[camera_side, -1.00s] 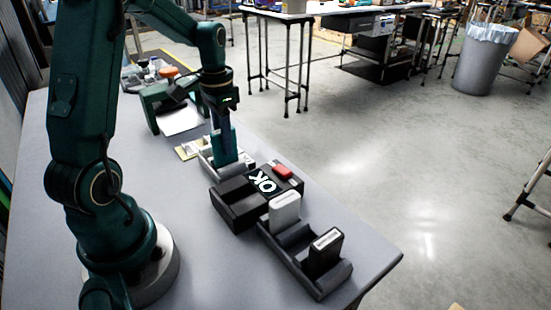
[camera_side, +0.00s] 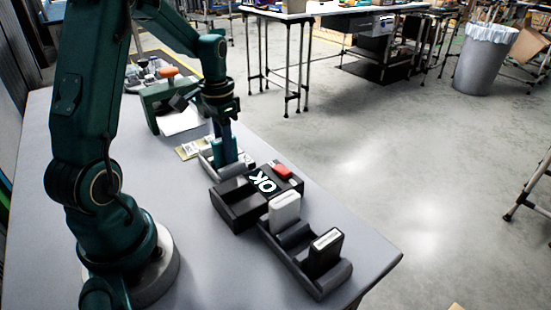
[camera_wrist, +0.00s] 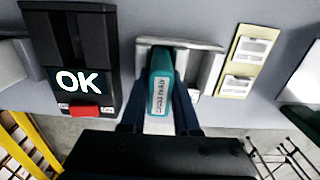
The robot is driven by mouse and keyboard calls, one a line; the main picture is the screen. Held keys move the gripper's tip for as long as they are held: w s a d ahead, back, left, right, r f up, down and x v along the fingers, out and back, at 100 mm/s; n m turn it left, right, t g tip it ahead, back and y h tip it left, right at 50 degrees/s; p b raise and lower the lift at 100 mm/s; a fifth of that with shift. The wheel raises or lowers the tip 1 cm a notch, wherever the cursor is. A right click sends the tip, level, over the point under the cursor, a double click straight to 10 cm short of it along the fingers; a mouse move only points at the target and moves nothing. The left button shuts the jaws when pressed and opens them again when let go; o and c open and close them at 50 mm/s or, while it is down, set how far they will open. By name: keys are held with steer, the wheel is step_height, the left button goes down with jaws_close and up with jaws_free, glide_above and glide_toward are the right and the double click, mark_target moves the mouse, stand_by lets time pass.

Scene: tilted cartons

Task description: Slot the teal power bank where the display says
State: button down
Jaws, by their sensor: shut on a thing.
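The teal power bank (camera_wrist: 160,85) stands on end between my gripper's fingers (camera_wrist: 158,122) in the wrist view, over a light grey carton or holder (camera_wrist: 205,65). In the side view the power bank (camera_side: 226,150) is at that grey holder (camera_side: 207,162), its lower part hidden by the near wall. My gripper (camera_side: 224,128) is shut on it. The display (camera_side: 267,182) reads "OK" on a black unit; it also shows in the wrist view (camera_wrist: 79,81). I cannot tell whether the power bank touches the holder's floor.
A red button (camera_side: 283,171) sits beside the display. A dark two-bay carton (camera_side: 293,240) holds a white power bank (camera_side: 284,211) and a black one (camera_side: 325,253), both tilted. A yellow card with white labels (camera_wrist: 245,62) lies beside the grey holder. The front-left table is clear.

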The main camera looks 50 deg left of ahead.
steer(key=shift+f, duration=0.2)
stand_by(0.6)
steer(key=c, duration=0.6)
jaws_free()
steer(key=c, duration=0.3)
steer(key=shift+r, duration=4.05)
